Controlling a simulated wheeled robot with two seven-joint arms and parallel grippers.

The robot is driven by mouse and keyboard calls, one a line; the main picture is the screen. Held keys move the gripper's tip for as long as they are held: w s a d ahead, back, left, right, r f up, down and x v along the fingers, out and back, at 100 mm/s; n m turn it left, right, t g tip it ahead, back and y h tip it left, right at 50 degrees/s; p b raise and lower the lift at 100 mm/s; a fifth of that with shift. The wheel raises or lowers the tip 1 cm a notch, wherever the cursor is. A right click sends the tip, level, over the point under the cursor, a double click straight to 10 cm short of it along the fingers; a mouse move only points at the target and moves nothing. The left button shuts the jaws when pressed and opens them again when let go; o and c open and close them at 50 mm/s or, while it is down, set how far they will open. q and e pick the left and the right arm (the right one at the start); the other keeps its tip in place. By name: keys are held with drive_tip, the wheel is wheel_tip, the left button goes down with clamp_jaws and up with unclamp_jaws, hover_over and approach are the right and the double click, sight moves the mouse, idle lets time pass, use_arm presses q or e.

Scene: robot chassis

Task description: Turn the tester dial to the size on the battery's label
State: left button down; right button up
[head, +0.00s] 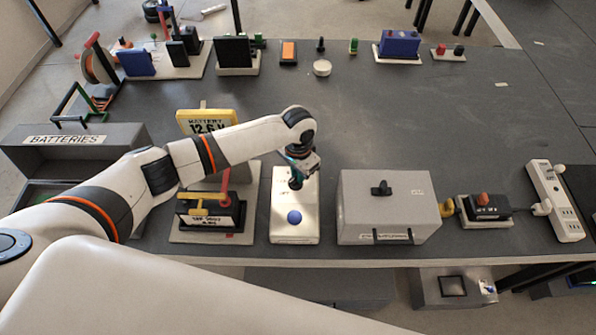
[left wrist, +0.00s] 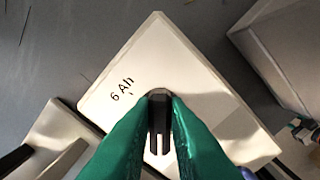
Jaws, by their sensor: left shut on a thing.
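The tester (head: 295,228) is a white box with a blue button (head: 294,217) on its near end. It stands near the front edge of the table. My left gripper (head: 296,181) points down over its far part. In the left wrist view the green fingers (left wrist: 159,100) are shut on the dark dial (left wrist: 158,122), which has a pale slot or mark. The marking "6 Ah" shows on the tester's face (left wrist: 180,65) beside it; other markings are hidden. A dark battery (head: 208,220) with a white label stands left of the tester; its small print is unreadable to me.
A yellow display (head: 208,119) reading "BATTERY 12.6 V" stands behind the battery. A grey box (head: 386,215) with a black knob stands right of the tester. An open "BATTERIES" case (head: 70,158) is at left. The table's middle is clear.

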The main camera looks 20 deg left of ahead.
use_arm(q)
drive_tip(key=shift+r, duration=0.1)
drive_tip(key=shift+d+m+p, duration=0.1)
drive_tip(key=shift+m+p, duration=0.45)
drive_tip(key=shift+m, duration=0.65)
drive_tip(key=m, duration=0.2)
drive_tip(key=shift+s+m+p, duration=0.1)
drive_tip(key=shift+m+p, duration=0.2)
drive_tip(key=shift+p, duration=0.1)
drive_tip(key=m, duration=0.3)
drive_tip(key=shift+s+d+p, duration=0.1)
drive_tip(key=shift+p, duration=0.2)
drive_tip(key=shift+s+m, duration=0.1)
drive_tip(key=shift+m, duration=1.6)
drive_tip(key=c, duration=1.4)
unclamp_jaws()
